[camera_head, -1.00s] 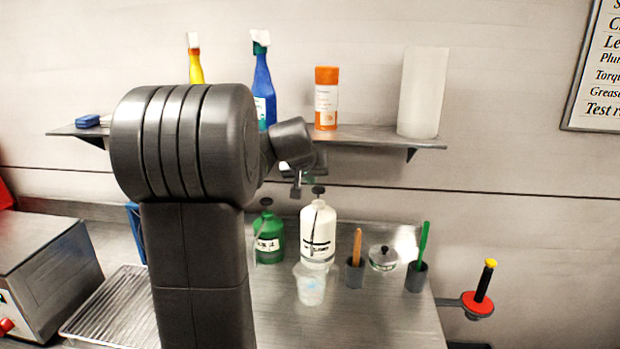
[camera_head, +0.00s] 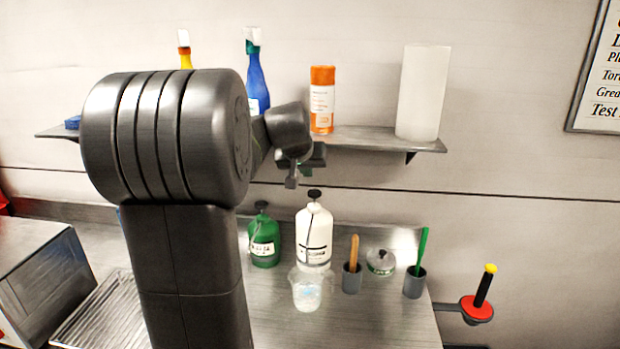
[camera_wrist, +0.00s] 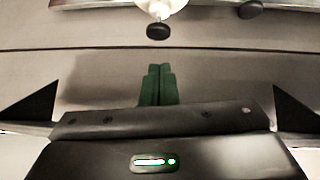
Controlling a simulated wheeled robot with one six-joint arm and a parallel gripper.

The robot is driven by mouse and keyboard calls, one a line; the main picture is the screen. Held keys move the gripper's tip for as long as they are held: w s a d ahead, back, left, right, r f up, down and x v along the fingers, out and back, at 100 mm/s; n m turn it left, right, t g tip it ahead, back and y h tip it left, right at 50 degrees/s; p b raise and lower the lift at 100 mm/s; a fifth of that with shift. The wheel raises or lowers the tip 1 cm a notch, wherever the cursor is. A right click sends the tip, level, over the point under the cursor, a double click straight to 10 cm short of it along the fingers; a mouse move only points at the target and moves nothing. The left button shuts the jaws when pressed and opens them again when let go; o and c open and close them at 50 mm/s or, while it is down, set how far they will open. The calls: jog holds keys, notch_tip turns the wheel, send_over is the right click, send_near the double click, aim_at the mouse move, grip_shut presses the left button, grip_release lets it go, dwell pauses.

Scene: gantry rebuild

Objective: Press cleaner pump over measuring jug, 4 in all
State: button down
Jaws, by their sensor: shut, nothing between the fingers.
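A white pump bottle (camera_head: 314,235) with a black pump head (camera_head: 314,194) stands upright on the bench. The clear measuring jug (camera_head: 306,290) stands right in front of it, with pale contents low inside. A green pump bottle (camera_head: 264,242) with a black head stands to the left. My gripper (camera_head: 292,180) is above the bottles, up and left of the white bottle's head and apart from it. In the wrist view its green fingers (camera_wrist: 158,70) are together and empty, with a black pump head (camera_wrist: 158,31) beyond the tips. The bottle labels are too blurred to read.
Right of the jug are a grey cup (camera_head: 351,281) with a wooden handle, a lidded jar (camera_head: 380,262) and a grey cup (camera_head: 414,284) with a green stick. A shelf (camera_head: 380,141) with bottles runs above. A wire rack (camera_head: 103,318) lies left.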

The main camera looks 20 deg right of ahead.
aim_at(312, 195)
jog(key=p+x, duration=0.2)
jog(key=x, duration=0.7)
jog(key=shift+w+d+f, duration=0.1)
jog(key=shift+w, duration=0.05)
jog(key=shift+f, duration=0.1)
notch_tip(312, 195, down, 3)
jog(key=b, duration=0.3)
jog(key=shift+f, duration=0.15)
